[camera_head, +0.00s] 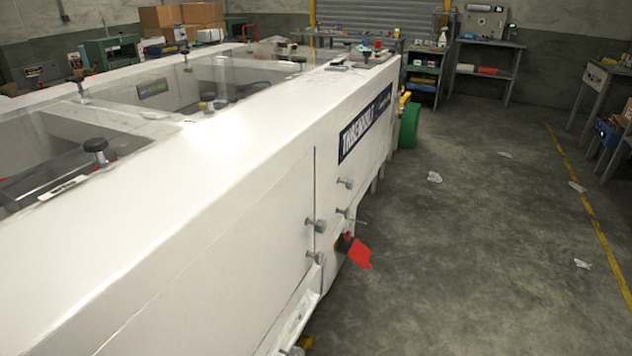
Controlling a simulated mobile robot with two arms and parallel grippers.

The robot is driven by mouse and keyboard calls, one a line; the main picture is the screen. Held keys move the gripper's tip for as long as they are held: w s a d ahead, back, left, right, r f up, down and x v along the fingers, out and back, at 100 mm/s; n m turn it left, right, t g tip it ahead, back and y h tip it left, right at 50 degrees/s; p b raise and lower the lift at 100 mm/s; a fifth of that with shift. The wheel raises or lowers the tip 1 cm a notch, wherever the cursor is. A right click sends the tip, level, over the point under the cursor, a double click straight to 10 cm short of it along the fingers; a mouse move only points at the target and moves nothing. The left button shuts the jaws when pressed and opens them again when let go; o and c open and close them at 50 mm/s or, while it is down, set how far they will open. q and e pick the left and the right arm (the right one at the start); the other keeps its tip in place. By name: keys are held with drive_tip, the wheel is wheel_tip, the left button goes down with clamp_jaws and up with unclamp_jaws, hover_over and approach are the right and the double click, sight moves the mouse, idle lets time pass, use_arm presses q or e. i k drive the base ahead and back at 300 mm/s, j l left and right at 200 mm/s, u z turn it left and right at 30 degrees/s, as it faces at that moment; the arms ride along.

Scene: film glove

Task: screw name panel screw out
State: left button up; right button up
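A dark blue name panel (365,130) with white lettering is on the right side face of the long white machine (260,200). Several grey knob-headed screws stick out of this face below and nearer than the panel. One is the upper screw (346,183), and another is the larger screw (316,225) by a vertical seam. A lower screw (315,257) sits beneath it. I cannot make out a screw on the name panel itself. Neither of my grippers is in view.
A red tag-like part (359,254) juts from the machine's lower side. The concrete floor (460,240) to the right is mostly clear, with scattered white scraps. Workbenches (488,44) stand at the back.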

sight(350, 183)
drive_tip(key=i+l+u, duration=0.25)
drive_tip(key=l, duration=0.25)
drive_tip(key=l+u, duration=0.3)
drive_tip(key=l, duration=0.2)
drive_tip(key=i+l+u, duration=0.1)
drive_tip(key=l+u, duration=0.15)
drive_tip(key=l, duration=0.3)
